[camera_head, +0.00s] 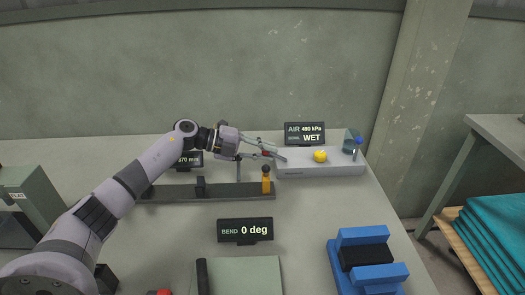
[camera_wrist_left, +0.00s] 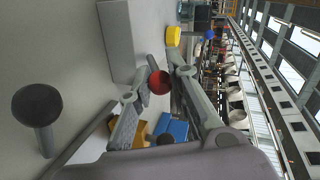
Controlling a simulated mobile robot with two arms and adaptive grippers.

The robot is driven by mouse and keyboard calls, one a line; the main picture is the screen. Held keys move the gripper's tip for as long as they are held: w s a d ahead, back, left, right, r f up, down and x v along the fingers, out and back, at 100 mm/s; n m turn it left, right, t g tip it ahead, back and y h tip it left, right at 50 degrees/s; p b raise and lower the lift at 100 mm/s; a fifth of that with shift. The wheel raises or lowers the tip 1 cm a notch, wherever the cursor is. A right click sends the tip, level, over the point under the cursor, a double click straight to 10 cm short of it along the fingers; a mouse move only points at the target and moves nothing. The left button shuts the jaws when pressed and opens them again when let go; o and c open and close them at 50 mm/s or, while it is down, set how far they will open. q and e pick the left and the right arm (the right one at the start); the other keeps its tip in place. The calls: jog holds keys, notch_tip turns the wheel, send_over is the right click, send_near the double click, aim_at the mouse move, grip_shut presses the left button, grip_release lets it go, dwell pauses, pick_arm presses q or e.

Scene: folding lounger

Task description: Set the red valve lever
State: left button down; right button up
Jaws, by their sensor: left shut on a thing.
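The red valve lever shows as a small red round end (camera_wrist_left: 159,82) in the left wrist view. In the head view only a bit of red (camera_head: 266,154) shows at my gripper, and the rest of the lever is hidden. My left gripper (camera_head: 278,151) is at the left end of the pale air unit (camera_head: 322,170). In the left wrist view its two fingers (camera_wrist_left: 160,68) lie on either side of the red end, shut on it. The lever's angle cannot be told. My right gripper is not in view.
The air unit carries a yellow knob (camera_head: 320,156) and a clear bowl with a blue part (camera_head: 352,143). A display (camera_head: 305,134) behind reads AIR 490 kPa and WET. A dark rail (camera_head: 225,192) with an orange post (camera_head: 266,184) lies in front. A blue fixture (camera_head: 367,262) stands front right.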

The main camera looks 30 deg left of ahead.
pick_arm(q)
jog(key=c, duration=1.5)
grip_release()
jog(key=shift+o, duration=0.2)
jog(key=v, duration=1.2)
